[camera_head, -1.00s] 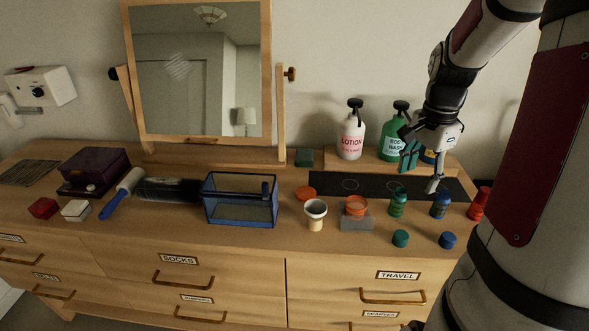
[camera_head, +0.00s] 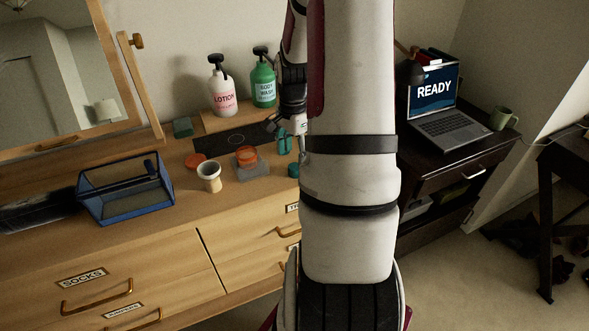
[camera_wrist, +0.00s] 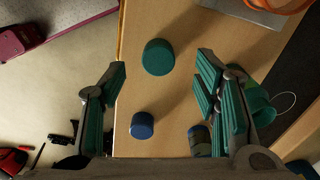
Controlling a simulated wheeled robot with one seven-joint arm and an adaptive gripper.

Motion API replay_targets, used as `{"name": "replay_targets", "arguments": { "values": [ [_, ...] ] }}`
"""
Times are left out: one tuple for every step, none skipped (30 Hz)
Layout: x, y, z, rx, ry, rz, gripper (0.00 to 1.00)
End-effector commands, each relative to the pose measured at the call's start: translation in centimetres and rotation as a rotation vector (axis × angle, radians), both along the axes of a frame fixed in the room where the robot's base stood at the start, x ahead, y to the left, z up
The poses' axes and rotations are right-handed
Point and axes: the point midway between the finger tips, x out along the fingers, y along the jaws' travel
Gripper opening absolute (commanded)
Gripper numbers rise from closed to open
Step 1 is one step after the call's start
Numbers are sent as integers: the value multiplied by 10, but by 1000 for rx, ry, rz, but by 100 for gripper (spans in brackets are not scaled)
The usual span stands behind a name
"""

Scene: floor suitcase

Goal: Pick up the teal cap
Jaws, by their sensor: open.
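The teal cap (camera_wrist: 158,57) is a short cylinder lying on the wooden dresser top near its front edge. In the wrist view it shows between and beyond the two fingertips, apart from both. In the head view a small teal piece, apparently the cap (camera_head: 293,170), shows beside my arm, which hides part of that area. My gripper (camera_wrist: 162,68) is open and empty, with teal pads, above the dresser. In the head view my gripper (camera_head: 289,141) is largely covered by my arm.
A blue cap (camera_wrist: 142,125) lies near the dresser edge. A green bottle (camera_wrist: 257,101) stands close by the right finger, and a blue bottle (camera_wrist: 199,139) is beside it.

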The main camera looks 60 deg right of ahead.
Motion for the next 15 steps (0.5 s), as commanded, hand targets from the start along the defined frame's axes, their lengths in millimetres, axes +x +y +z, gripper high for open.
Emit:
{"name": "replay_targets", "arguments": {
  "values": [
    [-1, 1, -6, 4, 2, 1, 56],
    [-2, 1, -9, 4, 2, 2, 56],
    [-2, 1, -15, 5, 3, 1, 56],
    [-3, 1, -20, 5, 3, 0, 56],
    [-3, 1, -25, 4, 3, 1, 56],
    [-4, 2, -31, 6, 3, 0, 56],
    [-3, 1, -35, 4, 3, 1, 56],
    [-3, 1, -38, 3, 2, 2, 56],
    [-3, 1, -43, 4, 3, 1, 56],
    [-2, 1, -45, 3, 2, 1, 56],
    [-2, 1, -47, 3, 1, 1, 56],
    [-2, 1, -49, 1, 1, 2, 56],
    [-2, 1, -49, 1, 1, 2, 56],
    [-2, 1, -50, 0, 1, 2, 56],
    [-2, 1, -50, 0, 0, 2, 56]
  ]
}}
